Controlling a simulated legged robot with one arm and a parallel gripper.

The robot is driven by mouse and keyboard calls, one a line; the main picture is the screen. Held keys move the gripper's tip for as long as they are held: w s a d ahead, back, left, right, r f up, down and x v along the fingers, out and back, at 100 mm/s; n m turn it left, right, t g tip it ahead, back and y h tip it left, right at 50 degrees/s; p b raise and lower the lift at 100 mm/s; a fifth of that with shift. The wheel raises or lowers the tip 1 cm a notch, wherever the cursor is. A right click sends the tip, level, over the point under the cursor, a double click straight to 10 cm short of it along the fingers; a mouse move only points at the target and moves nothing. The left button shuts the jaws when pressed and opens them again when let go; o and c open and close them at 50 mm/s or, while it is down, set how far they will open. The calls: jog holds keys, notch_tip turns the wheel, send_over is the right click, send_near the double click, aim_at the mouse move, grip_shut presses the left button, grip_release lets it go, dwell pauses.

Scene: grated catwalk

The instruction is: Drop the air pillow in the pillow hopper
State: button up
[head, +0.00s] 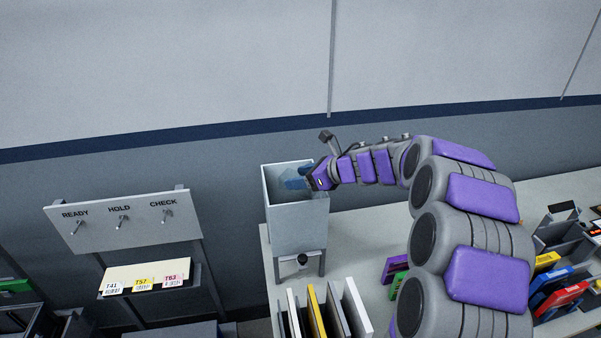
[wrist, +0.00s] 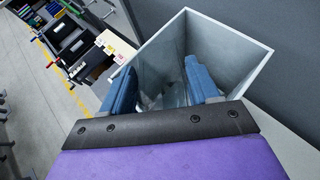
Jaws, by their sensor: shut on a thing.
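The pillow hopper (head: 296,222) is a grey, open-topped metal box on legs at the left end of the counter. In the wrist view its open mouth (wrist: 238,48) lies right in front of my gripper. My gripper (head: 294,184) reaches in from the right, with its blue fingers at the hopper's opening. In the wrist view the blue fingers of my gripper (wrist: 160,88) stand apart, shut on the clear air pillow (wrist: 158,92). The pillow is see-through and hard to make out against the hopper's inside.
Upright panels (head: 333,312) stand on the counter in front of the hopper. Coloured items (head: 557,285) fill a rack at right. The wall is behind.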

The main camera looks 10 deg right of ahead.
jog(key=shift+a, duration=0.65)
jog(key=o, duration=0.8)
jog(key=shift+c, duration=0.2)
jog(key=o, duration=0.3)
jog(key=shift+d, duration=0.45)
jog(key=shift+o, duration=1)
jog(key=shift+a, duration=0.3)
jog(key=shift+d, duration=0.2)
